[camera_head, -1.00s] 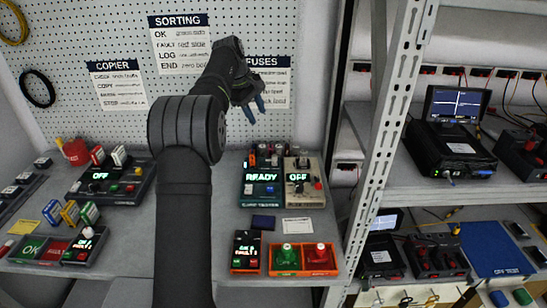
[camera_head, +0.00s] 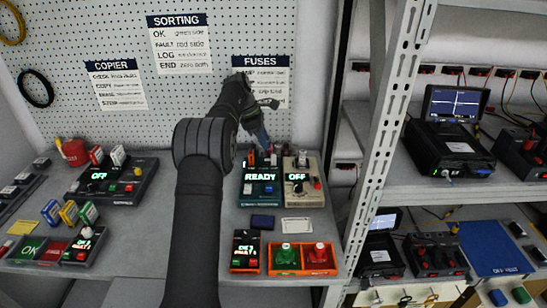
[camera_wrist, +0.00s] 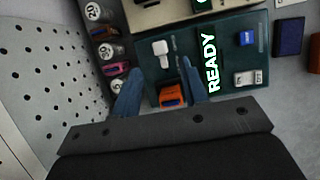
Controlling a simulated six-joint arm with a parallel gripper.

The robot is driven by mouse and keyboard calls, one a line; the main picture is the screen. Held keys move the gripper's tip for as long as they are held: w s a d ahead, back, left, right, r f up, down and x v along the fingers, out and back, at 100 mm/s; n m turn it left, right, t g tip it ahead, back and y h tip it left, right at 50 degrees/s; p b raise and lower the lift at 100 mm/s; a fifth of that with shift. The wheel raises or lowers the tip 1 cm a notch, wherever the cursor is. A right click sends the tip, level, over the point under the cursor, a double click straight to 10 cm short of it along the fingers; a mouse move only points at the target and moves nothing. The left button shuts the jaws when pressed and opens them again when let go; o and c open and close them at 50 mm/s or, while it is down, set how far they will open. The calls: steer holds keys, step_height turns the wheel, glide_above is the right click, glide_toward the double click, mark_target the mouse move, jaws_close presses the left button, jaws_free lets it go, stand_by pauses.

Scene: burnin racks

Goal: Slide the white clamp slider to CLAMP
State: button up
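The dark green tester (camera_wrist: 213,25) has a lit READY display and also shows in the head view (camera_head: 261,200). A white T-shaped piece, which looks like the clamp slider (camera_wrist: 160,49), stands on its back part in the wrist view. I cannot pick it out in the head view. An orange block (camera_wrist: 171,96) sits beside it on the tester. My gripper (camera_wrist: 161,72) has its two blue fingers apart with nothing held. The fingertips show below the white piece, with the orange block between the fingers in the picture. The gripper (camera_head: 262,138) is above the tester's back edge.
A beige unit (camera_head: 303,196) reading OFF stands right of the tester. A row of small labelled cylinders (camera_wrist: 110,51) lies behind. The pegboard (camera_wrist: 45,75) rises close to the left finger. Green and red buttons in orange trays (camera_head: 285,271) stand in front. A metal rack post (camera_head: 385,150) is right.

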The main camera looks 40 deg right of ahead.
mark_target(273, 155)
steer(key=x, duration=0.8)
steer(key=shift+s+f, duration=0.1)
steer(key=shift+f, duration=0.15)
